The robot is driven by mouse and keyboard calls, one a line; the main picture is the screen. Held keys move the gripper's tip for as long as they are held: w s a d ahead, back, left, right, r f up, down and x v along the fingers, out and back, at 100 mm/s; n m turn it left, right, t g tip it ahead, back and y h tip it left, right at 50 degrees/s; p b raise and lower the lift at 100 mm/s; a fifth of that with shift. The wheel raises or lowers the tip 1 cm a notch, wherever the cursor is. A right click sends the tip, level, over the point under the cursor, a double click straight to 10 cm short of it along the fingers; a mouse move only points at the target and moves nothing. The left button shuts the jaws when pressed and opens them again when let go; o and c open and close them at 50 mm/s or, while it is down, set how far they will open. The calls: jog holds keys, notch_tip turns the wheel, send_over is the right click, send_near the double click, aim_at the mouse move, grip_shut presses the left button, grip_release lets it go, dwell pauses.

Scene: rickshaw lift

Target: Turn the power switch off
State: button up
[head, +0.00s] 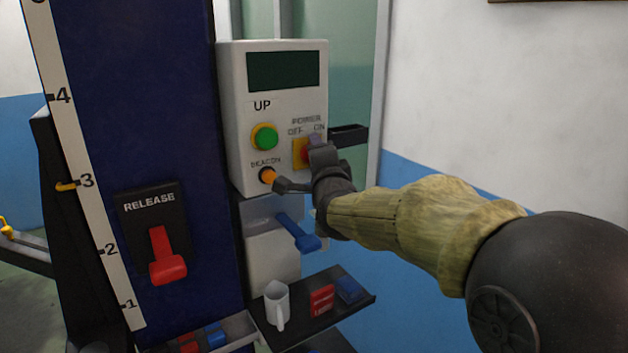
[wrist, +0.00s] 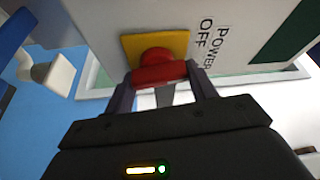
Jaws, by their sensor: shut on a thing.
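The power switch is a red knob with a bar handle on a yellow plate (head: 298,153), on the front of a grey control box (head: 240,110). OFF and ON labels are above it. In the wrist view the red switch handle (wrist: 158,74) lies between the two fingers of my gripper (wrist: 162,86), which is shut on it. In the head view my gripper (head: 316,150) covers the right part of the switch, so which label the handle points to is hard to tell. In the wrist view OFF is readable and ON is not visible.
A green UP button (head: 265,138) and an orange BEACON knob (head: 268,175) sit left of my gripper. A blue lever (head: 298,234) is below. A dark shelf (head: 318,325) holds a white mug (head: 277,303). A red RELEASE lever (head: 165,258) is at left.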

jog(key=n+b, duration=0.2)
jog(key=b, duration=0.1)
jog(key=f+n+t+b, duration=0.1)
jog(key=n+b, duration=0.1)
jog(key=b, duration=0.1)
jog(key=shift+y, duration=0.4)
jog(key=n+b, duration=0.1)
jog(key=n+y+b, duration=0.1)
jog(key=b, duration=0.1)
jog(key=shift+r+n+t, duration=0.25)
jog(key=shift+n+t, duration=0.05)
jog(key=shift+n, duration=0.1)
jog(key=shift+r, duration=0.1)
jog(key=o, duration=1)
jog(key=shift+r, duration=0.1)
jog(key=shift+d, duration=0.1)
